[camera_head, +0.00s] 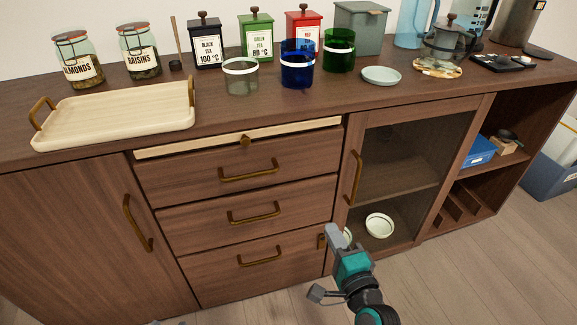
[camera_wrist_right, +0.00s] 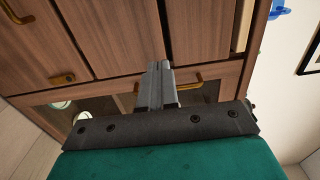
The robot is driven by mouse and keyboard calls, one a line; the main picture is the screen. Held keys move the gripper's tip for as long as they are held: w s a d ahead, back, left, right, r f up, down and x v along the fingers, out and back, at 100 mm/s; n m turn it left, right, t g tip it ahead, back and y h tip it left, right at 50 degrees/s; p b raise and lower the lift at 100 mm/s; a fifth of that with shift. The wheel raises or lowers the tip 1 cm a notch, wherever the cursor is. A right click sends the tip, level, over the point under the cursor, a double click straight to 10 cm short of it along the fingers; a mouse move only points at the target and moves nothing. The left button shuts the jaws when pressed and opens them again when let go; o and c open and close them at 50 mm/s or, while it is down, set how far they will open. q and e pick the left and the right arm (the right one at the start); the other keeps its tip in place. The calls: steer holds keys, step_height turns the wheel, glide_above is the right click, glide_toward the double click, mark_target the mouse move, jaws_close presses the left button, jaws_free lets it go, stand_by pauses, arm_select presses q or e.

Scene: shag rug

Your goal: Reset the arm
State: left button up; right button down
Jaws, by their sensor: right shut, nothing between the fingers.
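My right gripper (camera_head: 333,238) is in front of the lower part of the wooden cabinet, near the bottom of the glass door. Its fingers are shut and empty. In the right wrist view the shut fingers (camera_wrist_right: 157,85) point toward the cabinet's drawer fronts and brass handles. I cannot tell from the views whether the fingertips touch the cabinet. My left gripper does not show in the head view.
The cabinet top (camera_head: 215,118) carries a wooden tray (camera_head: 115,112), jars, tea tins, coloured glasses and a small plate (camera_head: 381,76). The glass door (camera_head: 395,150) and drawers look closed, except the thin top drawer (camera_head: 240,138), which sticks out slightly.

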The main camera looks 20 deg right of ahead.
steer(key=s+a+f+n+g+y, duration=0.1)
steer(key=s+a+n+g, duration=0.3)
steer(key=n, duration=0.6)
steer(key=s+a+f+n+g+y, duration=0.1)
steer(key=s+a+n+g+y, duration=0.15)
steer(key=s+n, duration=0.55)
arm_select(q)
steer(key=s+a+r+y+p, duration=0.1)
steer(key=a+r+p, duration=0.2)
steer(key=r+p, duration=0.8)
steer(key=p, duration=0.5)
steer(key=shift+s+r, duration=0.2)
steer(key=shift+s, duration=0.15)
arm_select(e)
steer(key=d+r+n+h, duration=0.2)
steer(key=d+r, duration=0.1)
steer(key=r, duration=0.7)
steer(key=shift+s+d+r+g, duration=0.35)
steer(key=shift+r, duration=0.05)
